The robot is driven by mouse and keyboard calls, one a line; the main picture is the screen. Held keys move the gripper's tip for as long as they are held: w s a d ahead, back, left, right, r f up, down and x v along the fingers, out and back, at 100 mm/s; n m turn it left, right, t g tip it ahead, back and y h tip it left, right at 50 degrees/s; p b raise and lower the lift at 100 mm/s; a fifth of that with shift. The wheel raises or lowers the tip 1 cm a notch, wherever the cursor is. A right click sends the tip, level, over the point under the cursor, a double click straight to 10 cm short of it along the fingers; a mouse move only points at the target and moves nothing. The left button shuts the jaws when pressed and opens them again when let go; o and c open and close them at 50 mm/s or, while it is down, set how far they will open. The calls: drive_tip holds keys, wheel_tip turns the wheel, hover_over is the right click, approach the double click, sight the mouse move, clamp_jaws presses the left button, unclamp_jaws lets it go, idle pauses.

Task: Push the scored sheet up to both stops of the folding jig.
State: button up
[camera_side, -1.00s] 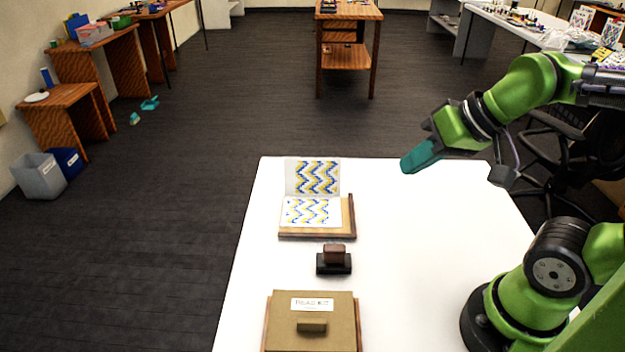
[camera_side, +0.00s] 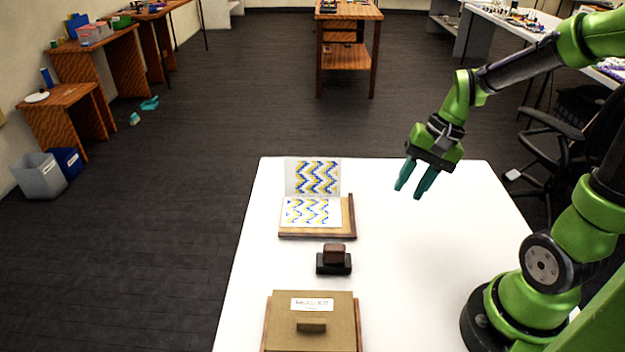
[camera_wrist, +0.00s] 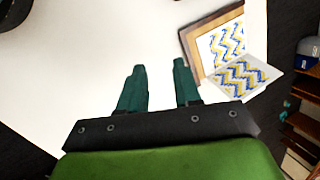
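The scored sheet (camera_side: 311,213), white with a blue and yellow zigzag pattern, lies on the wooden folding jig (camera_side: 317,235). One half lies flat and the other half stands raised at the far side, so the sheet is bent along its middle. The jig has raised wooden strips along its right and near edges. In the side view a strip of bare wood shows between the sheet and the right strip. My gripper (camera_side: 415,192) is open and empty, above the table to the right of the jig. The wrist view shows its teal fingers (camera_wrist: 160,82) apart, with the sheet (camera_wrist: 232,62) at upper right.
A dark stamp-like block (camera_side: 334,263) sits in front of the jig. A brown lidded box (camera_side: 328,331) with a label and a handle stands nearer. The white table (camera_side: 420,270) is clear to the right of these things.

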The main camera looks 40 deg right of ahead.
sight(329, 162)
drive_tip(key=w+d+f+m+t+y, duration=0.1)
drive_tip(key=d+f+m+y, duration=0.1)
drive_tip(key=f+m, duration=0.1)
drive_tip(key=w+d+f+m+t+y, duration=0.1)
drive_tip(key=w+d+f+m+y, duration=0.1)
drive_tip(key=m, duration=0.3)
drive_tip(key=w+d+f+m+t+y, duration=0.1)
drive_tip(key=w+d+f+m+y, duration=0.1)
drive_tip(key=f+m+y, duration=0.1)
drive_tip(key=shift+d+f+m+y, duration=0.15)
drive_tip(key=shift+f+m+y, duration=0.25)
drive_tip(key=shift+y, duration=0.1)
drive_tip(key=w+d+m+t, duration=0.2)
drive_tip(key=d+m+t, duration=0.1)
drive_tip(key=w+d+f+m+t+y, duration=0.1)
drive_tip(key=m+t, duration=0.1)
drive_tip(key=shift+w+d, duration=0.2)
drive_tip(key=w+d+r+m+t, duration=0.1)
drive_tip(key=w+r+m+t, duration=0.1)
drive_tip(key=shift+w+d+r+t, duration=0.1)
drive_tip(key=shift+d+r+t, duration=0.2)
drive_tip(key=shift+d, duration=0.05)
drive_tip(key=x, duration=1.7)
drive_tip(key=shift+a+r, duration=0.1)
drive_tip(key=shift+c, duration=0.5)
